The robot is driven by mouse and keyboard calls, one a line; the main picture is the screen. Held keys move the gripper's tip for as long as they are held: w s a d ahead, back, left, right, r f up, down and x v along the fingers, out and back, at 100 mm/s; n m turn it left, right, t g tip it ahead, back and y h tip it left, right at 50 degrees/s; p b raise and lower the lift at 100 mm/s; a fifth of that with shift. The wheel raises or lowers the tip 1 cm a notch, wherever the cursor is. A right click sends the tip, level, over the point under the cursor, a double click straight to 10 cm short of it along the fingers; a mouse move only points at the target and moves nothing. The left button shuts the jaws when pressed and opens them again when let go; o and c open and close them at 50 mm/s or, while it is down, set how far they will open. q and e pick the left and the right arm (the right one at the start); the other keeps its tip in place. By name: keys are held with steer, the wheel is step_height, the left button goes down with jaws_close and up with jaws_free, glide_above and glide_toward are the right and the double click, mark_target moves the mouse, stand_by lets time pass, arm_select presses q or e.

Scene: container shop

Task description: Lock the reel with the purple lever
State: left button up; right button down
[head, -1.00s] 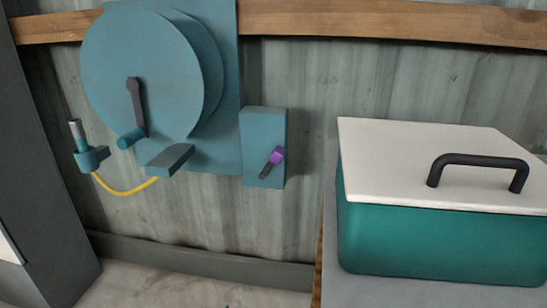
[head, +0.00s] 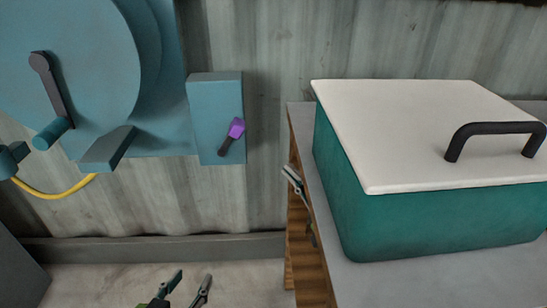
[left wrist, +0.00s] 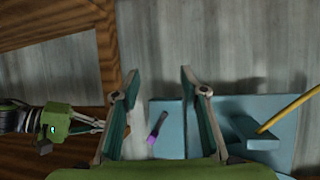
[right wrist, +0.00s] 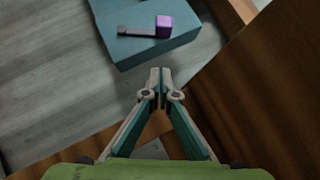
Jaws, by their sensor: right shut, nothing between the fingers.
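The purple lever (head: 237,128) is a dark arm with a purple knob, on the front of a blue box beside the reel (head: 90,60). It tilts up and to the right in the head view. It also shows in the left wrist view (left wrist: 153,138) and the right wrist view (right wrist: 163,27). My left gripper (head: 192,276) is open and empty, low in the head view and below the lever; its fingers (left wrist: 156,78) stand wide apart. My right gripper (head: 291,172) is shut and empty, right of and below the lever, apart from it. Its closed fingertips (right wrist: 160,72) point towards the box.
A teal container (head: 440,222) with a white lid (head: 400,120) and black handle stands on a grey-topped wooden counter (head: 390,282), right of my right gripper. A yellow hose (head: 55,193) hangs under the reel. The wall between box and counter is clear.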

arm_select(q)
steer(key=s+f+g, duration=0.1)
steer(key=s+a+f+g, duration=0.1)
steer(key=s+f, duration=0.1)
steer(key=shift+a+f+y+p, duration=0.15)
steer(key=shift+f+y+p, duration=0.15)
steer(key=shift+y+p, duration=0.1)
arm_select(e)
steer(key=s+a+x, duration=0.1)
steer(key=s+x, duration=0.1)
steer(key=x, duration=1)
steer(key=shift+a+r, duration=0.35)
arm_select(q)
steer(key=shift+s+a+f+g, duration=0.2)
steer(key=shift+s+f+g, duration=0.25)
steer(key=shift+s+f, duration=0.1)
steer(key=shift+s+a+f+g, duration=0.2)
steer(key=shift+s+f+g, duration=0.25)
steer(key=shift+s, duration=0.1)
arm_select(e)
steer(key=shift+a+r, duration=0.4)
steer(key=shift+r, duration=0.2)
steer(key=v, duration=1.2)
